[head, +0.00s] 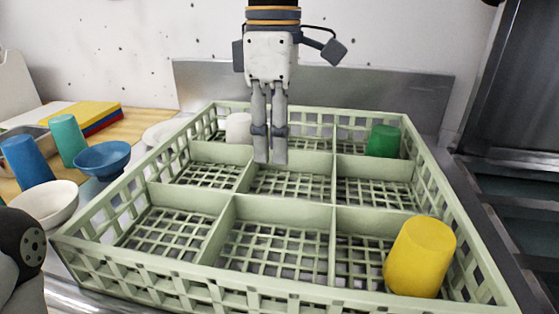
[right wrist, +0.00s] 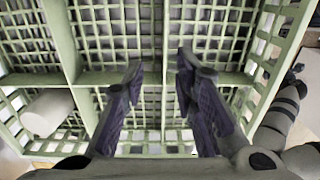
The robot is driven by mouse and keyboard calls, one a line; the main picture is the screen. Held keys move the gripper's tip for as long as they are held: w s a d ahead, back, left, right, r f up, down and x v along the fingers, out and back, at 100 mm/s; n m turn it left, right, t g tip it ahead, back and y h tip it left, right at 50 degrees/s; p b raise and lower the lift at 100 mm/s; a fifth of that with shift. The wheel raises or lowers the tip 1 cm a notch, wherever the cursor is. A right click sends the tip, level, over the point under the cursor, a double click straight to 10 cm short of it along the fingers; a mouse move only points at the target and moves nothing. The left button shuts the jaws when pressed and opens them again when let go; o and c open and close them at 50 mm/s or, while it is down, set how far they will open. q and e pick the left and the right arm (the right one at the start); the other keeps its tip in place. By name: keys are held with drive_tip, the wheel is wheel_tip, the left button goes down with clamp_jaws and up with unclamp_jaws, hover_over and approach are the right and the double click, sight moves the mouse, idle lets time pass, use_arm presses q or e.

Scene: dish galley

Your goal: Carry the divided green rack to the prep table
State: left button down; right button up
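The divided green rack (head: 285,208) sits on a metal surface and fills the middle of the head view. A white cup (head: 238,128) is in its back left part, a green cup (head: 384,141) at the back right and a yellow cup (head: 420,257) at the front right. My right gripper (head: 269,160) hangs over the rack, left of its middle, fingers pointing down. In the right wrist view its fingers (right wrist: 160,70) are apart with nothing held between them. The white cup also shows there (right wrist: 47,112). My left gripper cannot be made out. I cannot identify the prep table.
Left of the rack are a blue bowl (head: 102,158), a white bowl (head: 46,203), a blue cup (head: 27,161), a teal cup (head: 68,140) and stacked coloured boards (head: 90,117). A metal backsplash (head: 400,92) stands behind. Dark shelving (head: 515,190) is at the right.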

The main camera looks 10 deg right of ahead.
hover_over(283, 200)
wheel_tip(283, 200, down, 4)
drive_tip(key=f, duration=0.1)
wheel_tip(283, 200, down, 6)
drive_tip(key=shift+f+p, duration=0.2)
drive_tip(key=shift+p, duration=0.1)
clamp_jaws()
drive_tip(key=shift+w+r, duration=0.1)
drive_tip(key=shift+r, duration=0.15)
